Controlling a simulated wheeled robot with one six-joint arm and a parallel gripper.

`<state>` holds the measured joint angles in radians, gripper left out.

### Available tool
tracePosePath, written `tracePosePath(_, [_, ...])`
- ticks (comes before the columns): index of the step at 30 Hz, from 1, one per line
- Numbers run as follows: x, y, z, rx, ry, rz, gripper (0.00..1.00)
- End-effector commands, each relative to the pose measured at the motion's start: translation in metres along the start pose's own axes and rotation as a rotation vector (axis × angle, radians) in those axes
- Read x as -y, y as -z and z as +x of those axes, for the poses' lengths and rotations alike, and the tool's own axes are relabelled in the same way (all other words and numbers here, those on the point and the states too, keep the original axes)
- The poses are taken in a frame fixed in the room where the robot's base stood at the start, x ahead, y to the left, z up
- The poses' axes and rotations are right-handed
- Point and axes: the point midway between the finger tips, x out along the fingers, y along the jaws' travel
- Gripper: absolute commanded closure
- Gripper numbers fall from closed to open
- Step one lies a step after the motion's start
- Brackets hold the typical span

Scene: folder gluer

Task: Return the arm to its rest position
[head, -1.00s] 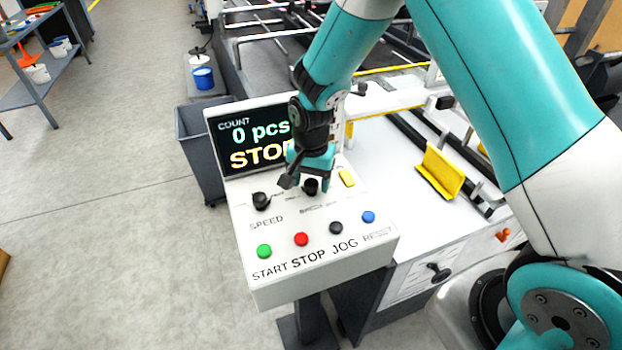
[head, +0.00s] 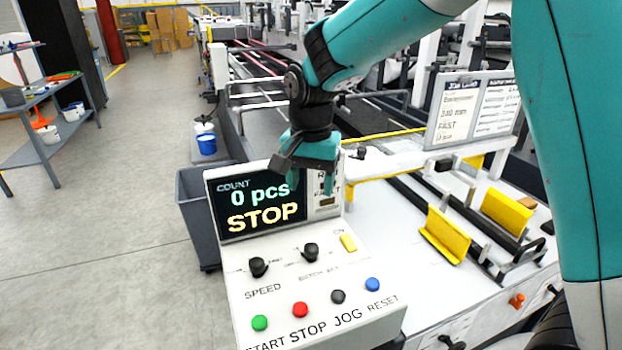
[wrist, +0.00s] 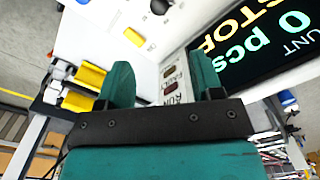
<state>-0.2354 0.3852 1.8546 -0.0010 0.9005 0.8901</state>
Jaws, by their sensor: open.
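My gripper (head: 311,182) is open and empty in the head view. It hangs in front of the upper right part of the console's display (head: 262,208), above the knobs. The display reads "0 pcs" and "STOP". The white control console (head: 300,275) carries two black knobs and green, red, black and blue buttons. In the wrist view my gripper's two teal fingers (wrist: 163,85) stand apart with nothing between them. The display (wrist: 265,50) shows upside down to their right.
A white machine table with yellow guides (head: 445,235) lies right of the console. A sign board (head: 473,108) stands behind it. A grey bin (head: 200,215) is left of the console. A shelf (head: 50,125) stands far left. The floor at left is clear.

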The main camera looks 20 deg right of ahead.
Motion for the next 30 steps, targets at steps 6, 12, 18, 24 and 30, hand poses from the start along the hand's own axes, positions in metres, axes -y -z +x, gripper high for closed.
tracePosePath(6, [0.000,0.000,-0.015,0.000,0.000,0.000,0.40])
tracePosePath(12, [0.000,0.000,-0.015,0.001,0.000,0.000,0.40])
tracePosePath(18, [0.000,0.000,-0.015,0.000,0.000,0.000,0.40])
tracePosePath(24, [-0.013,-0.027,-0.027,0.012,0.041,-0.163,0.40])
tracePosePath(30, [-0.060,-0.119,-0.048,0.031,0.190,-0.689,0.40])
